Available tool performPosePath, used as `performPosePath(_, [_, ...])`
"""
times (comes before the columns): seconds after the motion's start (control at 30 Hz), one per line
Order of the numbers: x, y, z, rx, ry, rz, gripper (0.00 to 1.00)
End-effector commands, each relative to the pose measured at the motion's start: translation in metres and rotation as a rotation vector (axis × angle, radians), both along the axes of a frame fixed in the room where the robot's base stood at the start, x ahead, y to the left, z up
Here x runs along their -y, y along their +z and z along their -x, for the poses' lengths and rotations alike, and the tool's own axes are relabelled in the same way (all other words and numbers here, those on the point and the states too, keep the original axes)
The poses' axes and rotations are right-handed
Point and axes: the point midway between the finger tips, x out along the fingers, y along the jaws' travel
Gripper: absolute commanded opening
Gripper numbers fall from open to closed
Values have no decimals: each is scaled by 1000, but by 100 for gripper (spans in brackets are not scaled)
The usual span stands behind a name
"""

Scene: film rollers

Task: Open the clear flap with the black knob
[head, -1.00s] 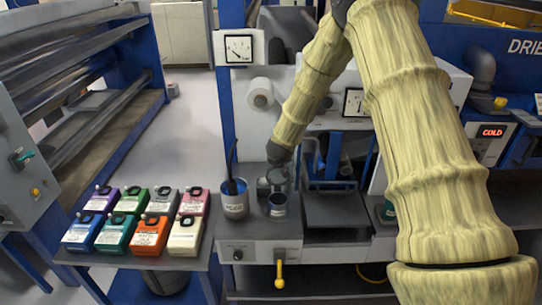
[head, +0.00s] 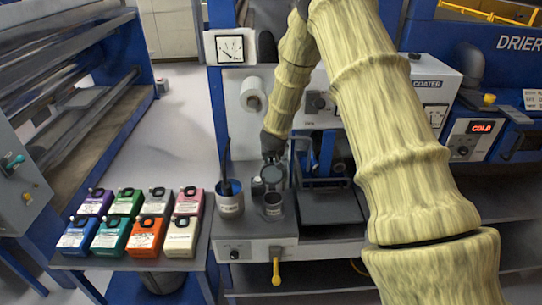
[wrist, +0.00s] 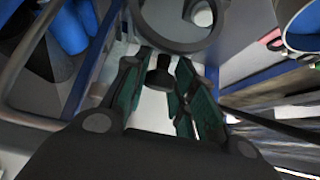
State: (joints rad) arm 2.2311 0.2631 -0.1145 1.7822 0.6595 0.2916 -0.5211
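My gripper (wrist: 160,76) is open in the wrist view, with green pads on both fingers. A small black knob (wrist: 160,70) shows between the fingertips, with gaps on both sides; I cannot tell whether either pad touches it. I cannot clearly make out the clear flap itself. In the head view my gripper (head: 271,172) is just above and behind the grey cup, left of the black tray, and its fingers are too small to read there.
A labelled cup with a dark tool (head: 230,200) and a grey cup (head: 273,206) stand close to my gripper. Several coloured boxes (head: 145,236) fill the left side table.

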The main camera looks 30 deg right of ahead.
Motion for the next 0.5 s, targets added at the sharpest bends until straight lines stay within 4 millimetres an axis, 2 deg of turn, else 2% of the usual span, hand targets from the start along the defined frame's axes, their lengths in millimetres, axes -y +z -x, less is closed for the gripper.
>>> performPosePath(0.03, [-1, -4, 3, -6, 0, -3, 38])
performPosePath(0.1, [0, -5, 3, -7, -1, -3, 49])
performPosePath(0.5, [0, -2, 1, -2, -1, -1, 49])
